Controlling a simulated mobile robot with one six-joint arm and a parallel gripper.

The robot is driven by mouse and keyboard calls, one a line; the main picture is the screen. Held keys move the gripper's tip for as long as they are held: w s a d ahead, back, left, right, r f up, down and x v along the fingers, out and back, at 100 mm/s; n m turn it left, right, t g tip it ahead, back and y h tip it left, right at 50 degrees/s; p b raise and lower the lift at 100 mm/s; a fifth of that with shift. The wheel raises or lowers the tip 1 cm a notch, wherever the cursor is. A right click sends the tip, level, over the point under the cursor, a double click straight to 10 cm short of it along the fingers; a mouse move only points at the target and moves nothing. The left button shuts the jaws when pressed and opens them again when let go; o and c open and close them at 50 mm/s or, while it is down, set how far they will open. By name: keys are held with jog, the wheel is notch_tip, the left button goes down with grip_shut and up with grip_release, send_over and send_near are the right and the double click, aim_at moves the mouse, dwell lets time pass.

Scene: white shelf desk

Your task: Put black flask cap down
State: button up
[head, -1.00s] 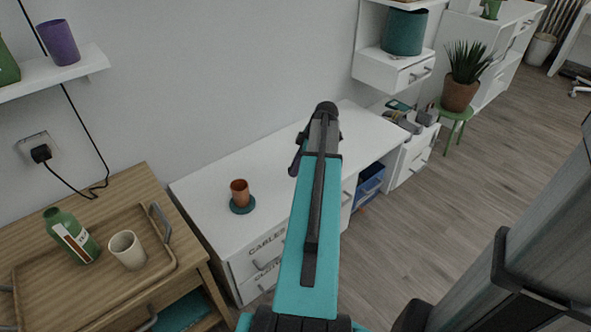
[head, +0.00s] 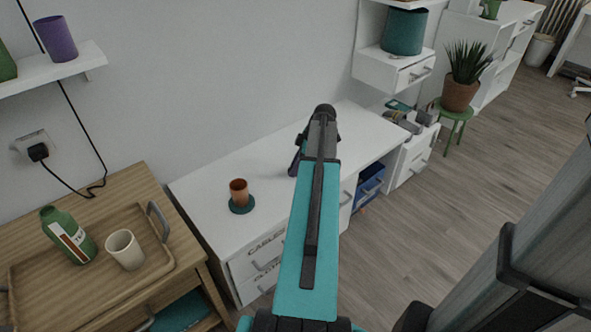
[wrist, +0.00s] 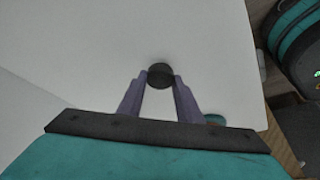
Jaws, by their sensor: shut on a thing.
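The black flask cap (wrist: 160,76) is a small dark round piece between the fingertips in the wrist view. My gripper (wrist: 160,78) is shut on it, with one purple finger on each side. The white desk top (wrist: 90,40) lies beneath the cap; I cannot tell whether the cap touches it. In the head view my arm hides the cap, and only a bit of my gripper (head: 296,161) shows left of the arm, over the white desk top (head: 215,180).
A terracotta cup (head: 239,192) stands on a teal coaster (head: 241,206) left of my arm. A green flask (head: 68,236) and a white cup (head: 125,250) are on the wooden tray at left. Grey items (head: 405,119) sit beyond the desk's right end.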

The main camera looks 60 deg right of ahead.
jog(key=shift+f, duration=0.45)
jog(key=shift+f, duration=0.15)
jog(key=o, duration=1)
jog(key=p+v, duration=0.2)
jog(key=v, duration=1)
jog(key=shift+p, duration=0.4)
